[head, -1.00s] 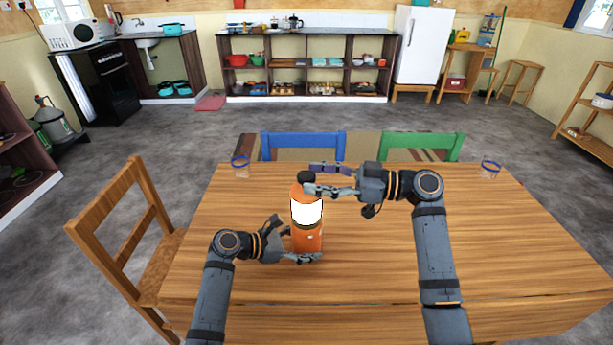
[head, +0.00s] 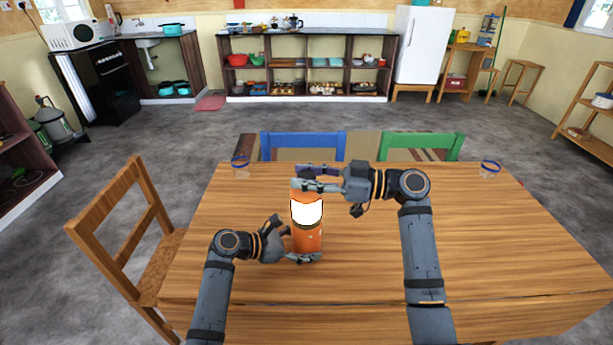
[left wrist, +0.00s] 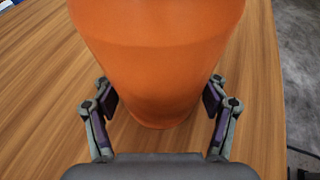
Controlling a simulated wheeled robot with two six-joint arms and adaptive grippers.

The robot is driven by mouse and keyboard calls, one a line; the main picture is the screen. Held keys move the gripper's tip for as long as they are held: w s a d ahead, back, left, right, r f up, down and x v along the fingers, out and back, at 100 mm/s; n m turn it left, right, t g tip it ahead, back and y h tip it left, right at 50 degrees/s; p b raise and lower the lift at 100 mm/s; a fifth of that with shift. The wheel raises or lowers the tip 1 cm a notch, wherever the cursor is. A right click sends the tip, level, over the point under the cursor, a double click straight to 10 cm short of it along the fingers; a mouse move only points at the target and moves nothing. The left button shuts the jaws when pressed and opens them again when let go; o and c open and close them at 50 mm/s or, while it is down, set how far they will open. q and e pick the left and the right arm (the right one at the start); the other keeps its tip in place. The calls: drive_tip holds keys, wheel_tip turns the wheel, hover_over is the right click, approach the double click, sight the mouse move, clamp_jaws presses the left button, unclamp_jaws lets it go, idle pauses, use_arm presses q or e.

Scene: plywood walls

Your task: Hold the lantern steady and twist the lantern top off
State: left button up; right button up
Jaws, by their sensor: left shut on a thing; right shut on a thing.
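The orange lantern (head: 308,238) with a glowing white middle (head: 307,211) stands upright on the wooden table. My left gripper (head: 304,246) is shut around its lower body; in the left wrist view the orange base (left wrist: 160,80) fills the space between the two finger pads. My right gripper (head: 306,180) reaches in from the right, level, shut on the lantern top (head: 300,185). Its fingers hide most of the top, so I cannot tell whether the top has turned or come loose.
The table right of the lantern is clear.

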drive_tip(key=m+t+h, duration=0.1)
drive_tip(key=m+t, duration=0.2)
drive_tip(key=t, duration=0.1)
drive_tip(key=shift+s+a, duration=0.1)
drive_tip(key=shift+m+t+h, duration=0.7)
drive_tip(key=shift+t+h, duration=0.1)
drive_tip(key=shift+t, duration=0.4)
drive_tip(key=o, duration=1.2)
drive_tip(key=shift+c, duration=0.2)
drive_tip(key=shift+d, duration=0.2)
drive_tip(key=v, duration=1.1)
drive_tip(key=shift+d, duration=0.35)
drive_tip(key=shift+s, duration=0.1)
